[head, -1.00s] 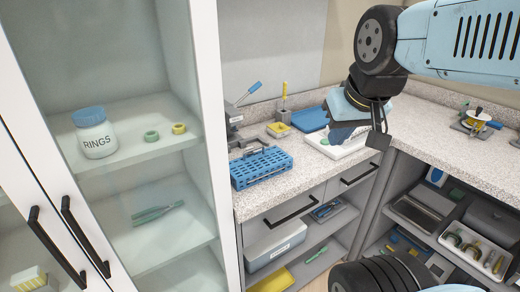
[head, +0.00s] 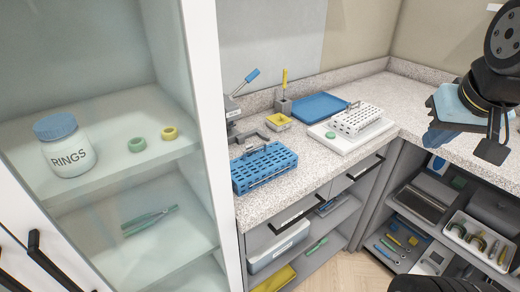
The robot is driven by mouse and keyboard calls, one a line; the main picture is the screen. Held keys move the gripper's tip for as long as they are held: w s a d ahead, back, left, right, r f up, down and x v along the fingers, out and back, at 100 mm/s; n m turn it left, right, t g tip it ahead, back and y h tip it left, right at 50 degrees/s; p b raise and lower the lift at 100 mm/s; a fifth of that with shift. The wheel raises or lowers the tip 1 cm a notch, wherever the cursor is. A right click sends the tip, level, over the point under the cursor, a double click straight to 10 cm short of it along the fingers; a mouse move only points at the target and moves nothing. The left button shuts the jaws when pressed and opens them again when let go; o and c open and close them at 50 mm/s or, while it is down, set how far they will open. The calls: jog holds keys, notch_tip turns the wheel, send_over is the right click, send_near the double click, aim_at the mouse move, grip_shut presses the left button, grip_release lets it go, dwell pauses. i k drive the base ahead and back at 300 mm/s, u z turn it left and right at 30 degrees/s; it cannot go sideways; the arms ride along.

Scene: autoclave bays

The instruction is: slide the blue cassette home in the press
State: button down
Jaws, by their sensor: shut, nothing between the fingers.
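The blue cassette (head: 264,170), an open rack-like block with rows of holes, sits on the speckled counter at its front left, beside the white cabinet's edge. The press (head: 234,112), a grey metal device with a blue-handled lever pointing up and right, stands just behind the cassette. The cassette's near side is clear of it; whether its far side touches the press, I cannot tell. My gripper (head: 436,138) is at the right of the head view, far from the cassette, over the right-hand counter.
A white rack (head: 356,119) stands on a white slab (head: 350,143). A blue tray (head: 320,107), a yellow dish (head: 279,122) and a yellow-handled tool in a holder (head: 284,85) are behind. The glass cabinet holds a RINGS jar (head: 65,144). Open shelves lie below the counters.

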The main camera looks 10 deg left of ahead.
aim_at(264, 181)
jog(key=u, duration=0.1)
jog(key=k, duration=2.2)
jog(key=u, duration=0.8)
jog(key=i, duration=1.55)
jog(key=z, duration=0.05)
